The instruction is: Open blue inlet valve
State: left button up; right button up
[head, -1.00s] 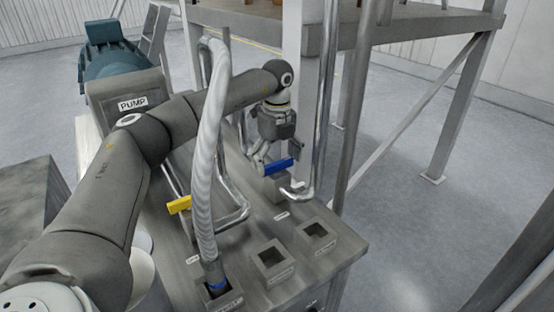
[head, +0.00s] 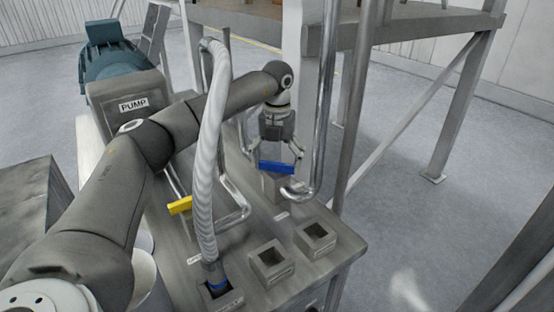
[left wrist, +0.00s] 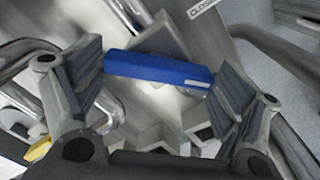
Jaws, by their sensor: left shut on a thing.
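The blue inlet valve handle (head: 277,167) sits on the pipework at the back right of the grey bench. My left gripper (head: 276,160) reaches down to it from above, with a finger at each end of the handle. In the left wrist view the blue handle (left wrist: 158,70) spans the gap between the two fingers of the gripper (left wrist: 160,82), and the fingers are shut on its ends. The handle lies slightly tilted across that view. The valve body under it is partly hidden. My right gripper is not in view.
A yellow valve handle (head: 180,205) is on the pipe to the left. A ribbed hose (head: 207,160) rises in front of my arm. Square sockets (head: 270,260) sit at the bench front. A vertical metal pipe (head: 328,110) stands close right of the gripper.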

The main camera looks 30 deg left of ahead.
aim_at(277, 163)
pick_arm(q)
jog(key=m, duration=0.4)
jog(key=shift+r+m, duration=0.15)
jog(key=shift+m, duration=0.15)
jog(key=shift+w+m+p, duration=0.1)
jog(key=shift+m+p, duration=0.2)
jog(key=shift+m, duration=1.6)
jog(key=o, duration=0.8)
notch_tip(277, 163, up, 12)
